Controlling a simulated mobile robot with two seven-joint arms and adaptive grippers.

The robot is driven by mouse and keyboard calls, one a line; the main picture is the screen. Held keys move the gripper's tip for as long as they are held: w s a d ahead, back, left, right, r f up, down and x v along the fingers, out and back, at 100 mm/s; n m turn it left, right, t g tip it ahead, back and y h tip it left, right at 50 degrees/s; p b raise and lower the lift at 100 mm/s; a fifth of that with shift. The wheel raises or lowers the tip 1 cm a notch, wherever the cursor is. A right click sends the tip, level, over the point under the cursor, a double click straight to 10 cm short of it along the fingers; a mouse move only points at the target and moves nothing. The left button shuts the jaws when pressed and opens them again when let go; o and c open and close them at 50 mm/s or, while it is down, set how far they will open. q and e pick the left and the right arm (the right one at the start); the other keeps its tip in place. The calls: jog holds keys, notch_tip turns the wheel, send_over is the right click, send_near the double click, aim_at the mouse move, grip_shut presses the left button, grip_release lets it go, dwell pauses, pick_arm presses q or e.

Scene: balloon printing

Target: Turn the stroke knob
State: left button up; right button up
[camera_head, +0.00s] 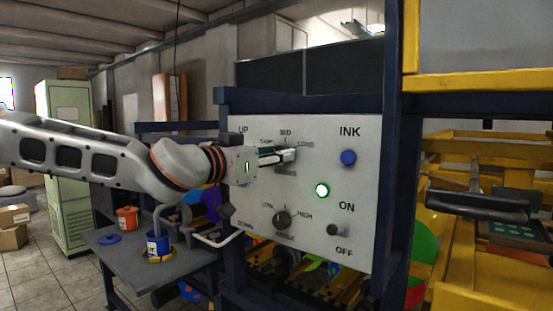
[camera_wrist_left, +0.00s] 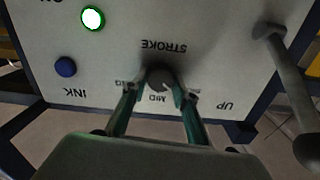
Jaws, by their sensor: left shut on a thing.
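The stroke knob (camera_wrist_left: 160,77) is a dark round knob on the white control panel, with the label STROKE beside it in the left wrist view. My left gripper (camera_wrist_left: 155,92) has its two fingers on either side of the knob and is shut on it. In the head view my left gripper (camera_head: 284,155) reaches the upper part of the white panel (camera_head: 375,200) from the left and hides most of the stroke knob. The exact pointer direction of the knob cannot be told. My right gripper is not in view.
The panel also carries a blue INK button (camera_head: 348,157), a lit green button (camera_head: 322,190), a lower dark knob (camera_head: 282,219) and an ON/OFF switch (camera_head: 332,229). A bent lever (camera_head: 222,238) sticks out at the panel's left edge. A side table (camera_head: 190,266) holds paint cans.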

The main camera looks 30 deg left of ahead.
pick_arm(q)
jog(key=shift+d+f+m+b, duration=0.15)
jog(key=shift+m+b, duration=1.1)
jog(key=shift+m, duration=4.25)
jog(key=shift+d+f+m+b, duration=0.1)
jog(key=shift+m+b, duration=1.15)
jog(key=shift+m, duration=4.25)
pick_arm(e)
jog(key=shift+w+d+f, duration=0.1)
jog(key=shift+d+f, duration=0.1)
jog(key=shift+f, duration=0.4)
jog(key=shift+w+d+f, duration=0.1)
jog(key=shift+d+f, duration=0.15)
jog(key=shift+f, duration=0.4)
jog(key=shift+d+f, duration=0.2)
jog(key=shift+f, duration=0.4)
pick_arm(q)
jog(key=o, duration=1.1)
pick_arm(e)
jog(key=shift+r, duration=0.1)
pick_arm(q)
jog(key=shift+a, duration=0.1)
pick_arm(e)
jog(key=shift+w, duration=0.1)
